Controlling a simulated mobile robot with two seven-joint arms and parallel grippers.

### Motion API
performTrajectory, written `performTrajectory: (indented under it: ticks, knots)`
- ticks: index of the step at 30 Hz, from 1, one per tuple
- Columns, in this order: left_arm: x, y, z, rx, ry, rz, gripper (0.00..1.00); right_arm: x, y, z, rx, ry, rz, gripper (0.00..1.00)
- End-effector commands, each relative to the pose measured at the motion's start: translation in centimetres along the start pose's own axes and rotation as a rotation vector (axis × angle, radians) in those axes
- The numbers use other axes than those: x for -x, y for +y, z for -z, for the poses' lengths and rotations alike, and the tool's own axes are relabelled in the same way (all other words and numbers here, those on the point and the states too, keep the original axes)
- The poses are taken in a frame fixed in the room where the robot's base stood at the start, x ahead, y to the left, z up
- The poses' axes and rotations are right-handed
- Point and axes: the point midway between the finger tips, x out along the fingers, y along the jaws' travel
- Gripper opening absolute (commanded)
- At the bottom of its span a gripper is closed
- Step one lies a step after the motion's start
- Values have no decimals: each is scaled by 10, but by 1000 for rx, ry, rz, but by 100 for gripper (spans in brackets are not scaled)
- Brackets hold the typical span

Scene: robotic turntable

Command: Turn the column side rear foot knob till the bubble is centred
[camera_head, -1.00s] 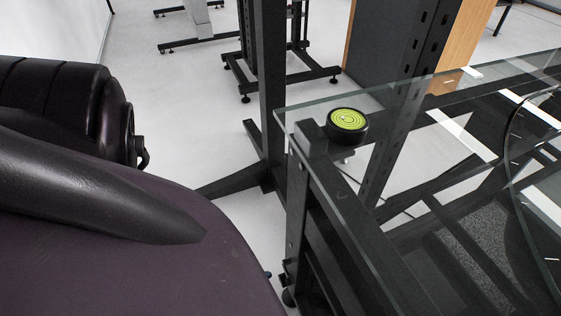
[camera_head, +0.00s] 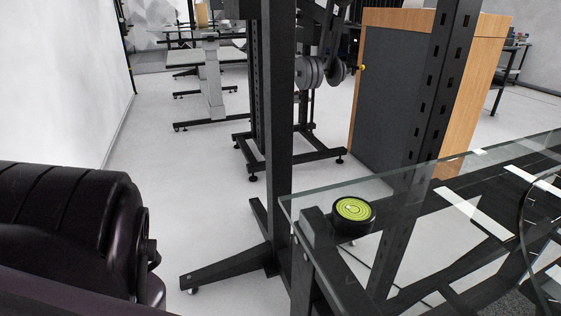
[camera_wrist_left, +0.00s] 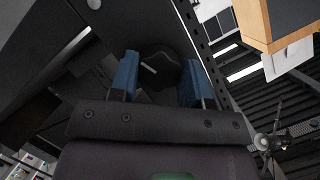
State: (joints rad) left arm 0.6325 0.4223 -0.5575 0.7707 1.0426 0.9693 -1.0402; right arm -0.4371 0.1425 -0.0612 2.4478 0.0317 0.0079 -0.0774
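The round bubble level (camera_head: 352,209) has a black rim and a yellow-green face with rings. It sits on the near left corner of the glass top (camera_head: 310,197) in the head view. A pale bubble mark shows near the middle of its rings, too small to judge exactly. In the left wrist view my left gripper (camera_wrist_left: 157,76) has its two blue fingers apart. A dark rounded knob (camera_wrist_left: 160,62) shows between and just beyond the fingertips. I cannot tell whether the fingers touch it. The foot knobs are hidden in the head view, and my right gripper is not in view.
A black upright column (camera_head: 278,130) with splayed feet stands beside the glass corner. A slotted post (camera_head: 425,130) rises behind the glass. A wood-edged grey cabinet (camera_head: 400,95) stands further back. Pale floor (camera_head: 180,160) lies open at the left.

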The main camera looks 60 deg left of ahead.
Motion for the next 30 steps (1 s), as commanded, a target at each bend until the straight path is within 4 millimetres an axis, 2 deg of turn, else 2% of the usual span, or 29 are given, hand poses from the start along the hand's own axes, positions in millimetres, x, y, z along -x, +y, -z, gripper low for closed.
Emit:
performTrajectory:
  ticks: [11,30]
  knots:
    - [1,0,-1,60,3,-22,20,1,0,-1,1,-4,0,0]
    - [1,0,-2,470,33,-163,20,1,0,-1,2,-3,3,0]
